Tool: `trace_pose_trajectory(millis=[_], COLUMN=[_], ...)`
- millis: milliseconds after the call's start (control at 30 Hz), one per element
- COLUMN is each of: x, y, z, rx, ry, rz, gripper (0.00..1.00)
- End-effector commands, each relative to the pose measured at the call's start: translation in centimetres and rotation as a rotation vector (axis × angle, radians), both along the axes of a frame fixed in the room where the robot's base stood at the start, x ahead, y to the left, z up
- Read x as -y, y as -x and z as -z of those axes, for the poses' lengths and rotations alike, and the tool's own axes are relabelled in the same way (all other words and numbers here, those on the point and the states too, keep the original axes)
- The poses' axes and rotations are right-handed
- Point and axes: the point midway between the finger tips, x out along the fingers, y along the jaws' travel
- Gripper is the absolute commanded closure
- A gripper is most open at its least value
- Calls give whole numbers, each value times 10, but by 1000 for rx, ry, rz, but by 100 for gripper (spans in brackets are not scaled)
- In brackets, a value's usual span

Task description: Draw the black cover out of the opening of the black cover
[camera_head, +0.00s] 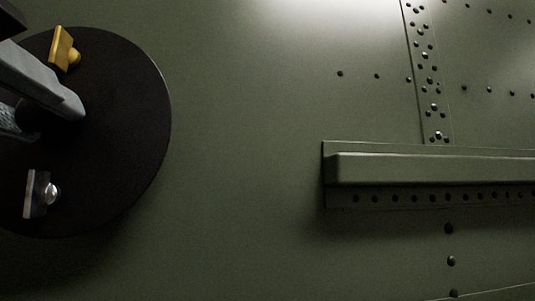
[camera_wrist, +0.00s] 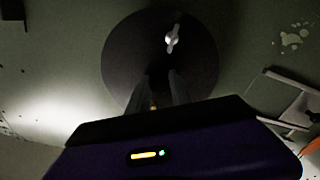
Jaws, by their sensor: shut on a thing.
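The black cover (camera_head: 115,120) is a round dark disc at the left of the head view; its left edge is cut off. It carries a yellow latch (camera_head: 63,48) above and a silver latch (camera_head: 40,195) below. My gripper (camera_head: 68,105) reaches in from the left, shut near the disc's middle; the gripped part is hidden by the fingers. The wrist view shows the cover (camera_wrist: 125,55) face on, with the silver latch (camera_wrist: 172,40) beyond the fingers. A bit of yellow shows between the fingers. The opening is not visible behind the cover, and I cannot tell how far it stands off.
A green skin panel (camera_head: 240,150) surrounds the cover. A raised ledge (camera_head: 430,170) with a row of holes and a riveted strip (camera_head: 428,70) lie to the right. The wrist view shows a pale frame-like object (camera_wrist: 295,105) at right. The panel between cover and ledge is bare.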

Motion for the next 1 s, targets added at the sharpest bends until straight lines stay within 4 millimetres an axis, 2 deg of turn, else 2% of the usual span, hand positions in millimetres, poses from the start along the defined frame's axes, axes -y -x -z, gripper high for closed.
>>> trace_pose_trajectory(millis=[500, 1000], x=[6, 7], y=[28, 29], z=[0, 0], rx=[2, 1], ry=[0, -1], rz=[-1, -1], gripper=[100, 100])
